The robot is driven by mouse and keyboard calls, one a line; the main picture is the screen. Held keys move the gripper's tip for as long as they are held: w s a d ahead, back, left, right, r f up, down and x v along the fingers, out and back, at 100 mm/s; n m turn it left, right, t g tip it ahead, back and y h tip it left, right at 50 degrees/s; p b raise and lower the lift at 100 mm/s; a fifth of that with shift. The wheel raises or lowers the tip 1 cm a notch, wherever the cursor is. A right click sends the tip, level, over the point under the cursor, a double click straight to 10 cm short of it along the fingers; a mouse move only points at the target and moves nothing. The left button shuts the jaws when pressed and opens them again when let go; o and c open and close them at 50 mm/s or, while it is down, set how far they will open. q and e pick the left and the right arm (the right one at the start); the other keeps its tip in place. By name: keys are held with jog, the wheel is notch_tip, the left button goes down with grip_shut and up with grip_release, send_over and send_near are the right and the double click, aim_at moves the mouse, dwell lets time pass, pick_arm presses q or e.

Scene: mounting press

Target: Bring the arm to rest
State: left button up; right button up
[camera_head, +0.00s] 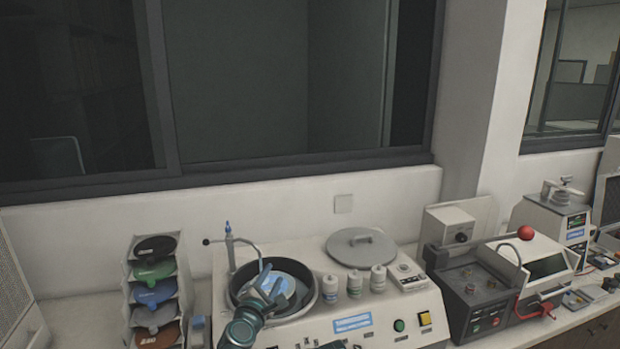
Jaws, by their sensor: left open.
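My left gripper (271,281) is open, with its fingers over the round dark bowl (308,301) of the grinding and polishing machine (400,309). A blue disc (291,277) lies inside the bowl, partly hidden behind the fingers. I see nothing between the fingers. I cannot tell whether the fingertips touch the disc. My left arm comes up from the bottom edge of the picture.
A rack of coloured discs (154,295) stands at left. A thin tap (229,240) rises behind the bowl. Small white bottles (354,285) and a grey round lid (361,247) sit on the machine. A dark machine with a red knob (525,233) stands at right.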

pick_arm(q)
jog(key=s+d+f+m+g+h, duration=0.1)
jog(key=s+f+m+g, duration=0.3)
jog(key=f+m, duration=0.35)
jog(key=s+d+f+m+g, duration=0.2)
jog(key=s+f+m+g, duration=0.3)
jog(key=m, duration=0.3)
jog(key=s+a+f+m+g+y, duration=0.5)
jog(key=s+a+f+m+g, duration=0.25)
jog(key=s+a, duration=0.35)
jog(key=s+d+f+m+b, duration=0.3)
jog(key=s+d, duration=0.3)
jog(key=d, duration=0.6)
jog(key=shift+s+f+m+y+b, duration=0.2)
jog(key=shift+f+m+y+b, duration=0.2)
jog(key=shift+f+m, duration=0.1)
jog(key=shift+g, duration=0.25)
